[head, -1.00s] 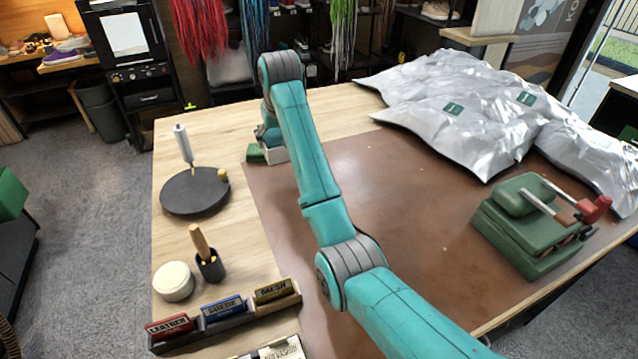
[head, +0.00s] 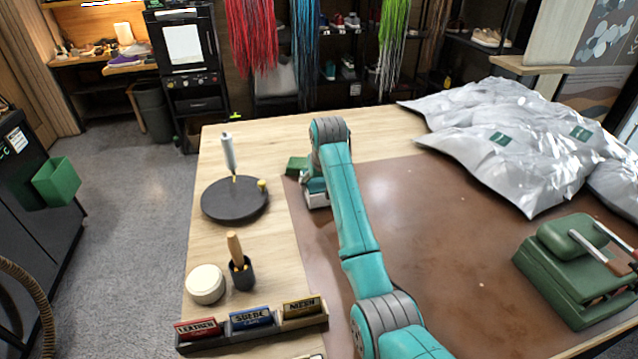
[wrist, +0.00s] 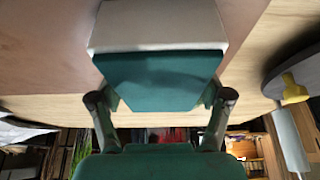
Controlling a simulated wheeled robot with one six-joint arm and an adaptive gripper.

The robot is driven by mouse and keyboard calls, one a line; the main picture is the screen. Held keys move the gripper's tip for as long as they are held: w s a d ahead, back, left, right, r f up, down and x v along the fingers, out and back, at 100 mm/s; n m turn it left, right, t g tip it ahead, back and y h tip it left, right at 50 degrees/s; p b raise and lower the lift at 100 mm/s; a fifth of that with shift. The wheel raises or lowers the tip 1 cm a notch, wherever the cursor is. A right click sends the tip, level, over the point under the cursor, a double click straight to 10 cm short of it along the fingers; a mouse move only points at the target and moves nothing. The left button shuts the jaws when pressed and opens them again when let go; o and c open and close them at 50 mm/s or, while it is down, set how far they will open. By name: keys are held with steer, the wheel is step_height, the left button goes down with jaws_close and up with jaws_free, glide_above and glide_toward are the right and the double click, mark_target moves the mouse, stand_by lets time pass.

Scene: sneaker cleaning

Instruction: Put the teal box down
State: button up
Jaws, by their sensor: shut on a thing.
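The teal box (wrist: 160,78) shows in the wrist view with a teal part and a pale grey-white part (wrist: 157,25). My gripper (wrist: 162,97) is shut on it, with one finger on each side of the teal part. In the head view the box's pale part (head: 317,201) shows low over the left edge of the brown mat (head: 430,250), below the end of my arm. My arm hides most of the gripper and box there. I cannot tell whether the box touches the surface.
A black turntable (head: 235,200) stands to the left, with a brush cup (head: 242,272), round tin (head: 205,284) and labelled rack (head: 252,325) nearer. Silver bags (head: 520,140) and a green press (head: 575,265) are right. The mat's middle is clear.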

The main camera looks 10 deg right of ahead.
steer(key=o, duration=1.4)
steer(key=shift+f, duration=0.1)
steer(key=v, duration=1.1)
steer(key=shift+s+r, duration=0.15)
steer(key=shift+r, duration=0.45)
steer(key=shift+s, duration=0.1)
